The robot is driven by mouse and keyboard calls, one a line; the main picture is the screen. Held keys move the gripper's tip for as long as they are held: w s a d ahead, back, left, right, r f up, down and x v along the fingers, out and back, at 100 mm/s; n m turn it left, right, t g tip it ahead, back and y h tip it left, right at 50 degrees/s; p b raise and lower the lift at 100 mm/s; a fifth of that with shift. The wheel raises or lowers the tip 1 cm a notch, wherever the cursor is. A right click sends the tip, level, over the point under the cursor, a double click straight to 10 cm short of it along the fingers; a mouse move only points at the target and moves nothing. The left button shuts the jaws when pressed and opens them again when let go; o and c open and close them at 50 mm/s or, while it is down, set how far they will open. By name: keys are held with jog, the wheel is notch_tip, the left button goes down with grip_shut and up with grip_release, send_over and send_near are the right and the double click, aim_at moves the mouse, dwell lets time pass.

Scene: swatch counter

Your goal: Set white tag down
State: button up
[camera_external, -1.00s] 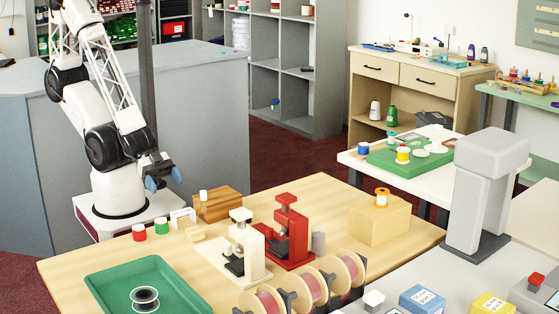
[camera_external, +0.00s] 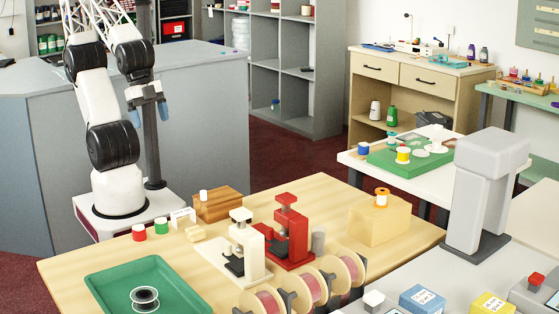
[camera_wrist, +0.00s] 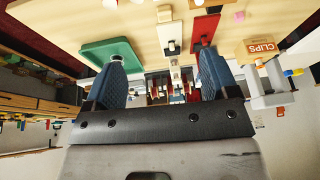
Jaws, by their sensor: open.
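A small white tag-like card (camera_external: 183,217) stands upright at the back left edge of the wooden table (camera_external: 300,195), against the wooden box. I cannot tell for certain that it is the white tag. My gripper (camera_external: 148,114) is raised well above my base, behind the table's left end and apart from everything on it. Its two blue fingers are spread wide. In the wrist view the fingers (camera_wrist: 163,75) are also far apart, and nothing is held between them.
Red and green spools (camera_external: 138,232) and a brown wooden box (camera_external: 222,206) stand near the card. A white press (camera_external: 240,245) and a red press (camera_external: 288,235) fill the middle. A green tray (camera_external: 110,282) holds a reel. A box marked CLIPS (camera_wrist: 262,48) shows in the wrist view.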

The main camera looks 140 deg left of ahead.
jog(key=shift+g+h, duration=0.4)
jog(key=shift+g, duration=0.4)
jog(key=r, duration=0.1)
jog(key=s+d+r, duration=0.1)
jog(key=r, duration=0.1)
jog(key=d+r, duration=0.1)
jog(key=shift+s+r, duration=0.15)
jog(key=shift+s, duration=0.2)
